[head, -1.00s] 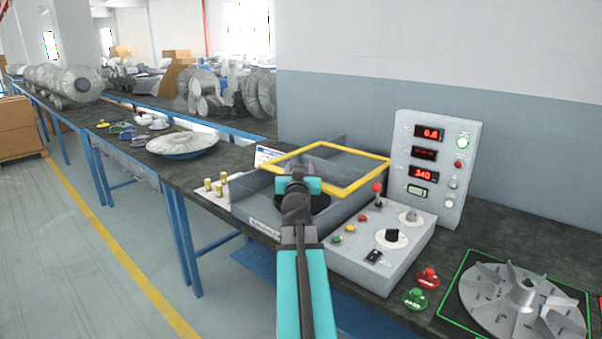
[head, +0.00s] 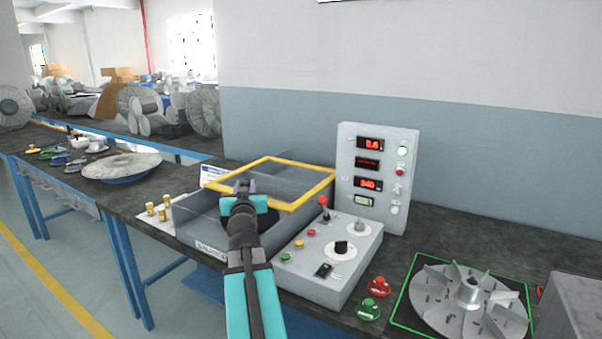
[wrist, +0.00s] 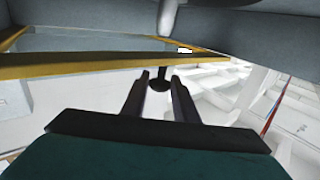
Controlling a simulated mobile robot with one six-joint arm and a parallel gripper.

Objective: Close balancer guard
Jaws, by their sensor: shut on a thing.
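The balancer guard (head: 314,191) is a yellow-edged clear frame over the grey balancer box (head: 207,234). It looks close to level, but I cannot tell whether it rests fully on the rim. My gripper (head: 244,187) is at the guard's front edge, above the box. In the wrist view, the guard's yellow bar (wrist: 70,68) crosses in front of my gripper (wrist: 160,76). A small black knob (wrist: 159,84) shows between the fingertips, and my gripper is shut on it. The gripper and arm hide part of the box front.
A control box (head: 330,262) with knobs and buttons stands right of the balancer, below a display panel (head: 378,178). A bladed impeller (head: 470,300) lies farther right. Brass weights (head: 158,210) stand left.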

